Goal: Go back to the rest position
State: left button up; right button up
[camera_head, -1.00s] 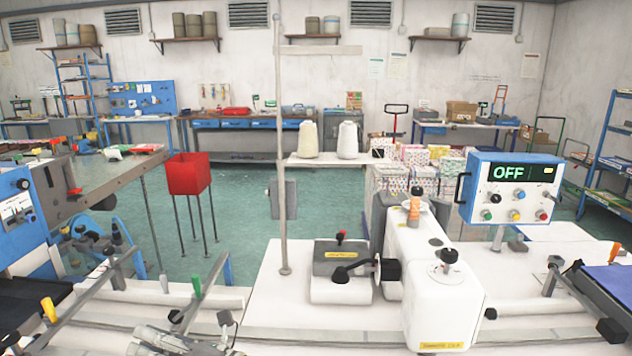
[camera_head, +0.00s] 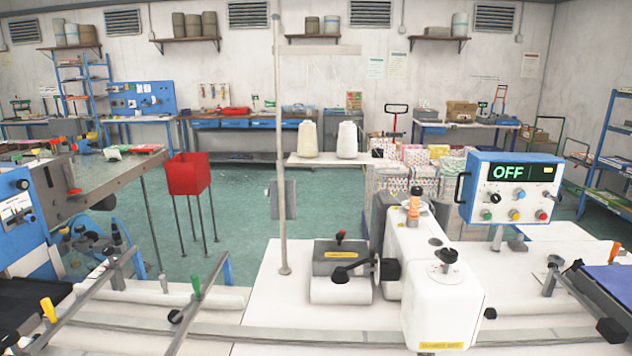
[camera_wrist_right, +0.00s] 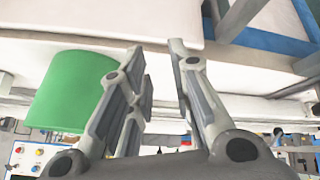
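In the head view neither of my grippers shows. In the right wrist view my right gripper (camera_wrist_right: 157,52) has its two fingers apart with nothing between them, so it is open and empty. A pale table edge and a green rounded thing (camera_wrist_right: 75,92) lie beyond its fingers, the green thing to the left. The white sewing machine (camera_head: 440,298) stands on the white table in the head view. A blue control box (camera_head: 515,188) with a display reading OFF stands to its right. My left gripper is out of sight.
Metal bars (camera_head: 92,285) with coloured handles lie across the left side. A red box on legs (camera_head: 188,174) stands on the green floor behind. Two thread cones (camera_head: 307,139) stand farther back.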

jog(key=s+d+m+g, duration=0.2)
jog(key=s+d+g, duration=0.1)
jog(key=s, duration=0.6)
notch_tip(320, 180, down, 29)
jog(key=s+g+b, duration=0.1)
jog(key=s+b, duration=0.1)
jog(key=s+d+f+g+b, duration=0.1)
jog(key=s+d+f, duration=0.2)
jog(key=s+f, duration=1.3)
jog(key=shift+s+f+n+b, duration=0.25)
jog(key=shift+f+n+b, duration=0.05)
jog(key=shift+f, duration=0.4)
jog(key=shift+d, duration=0.1)
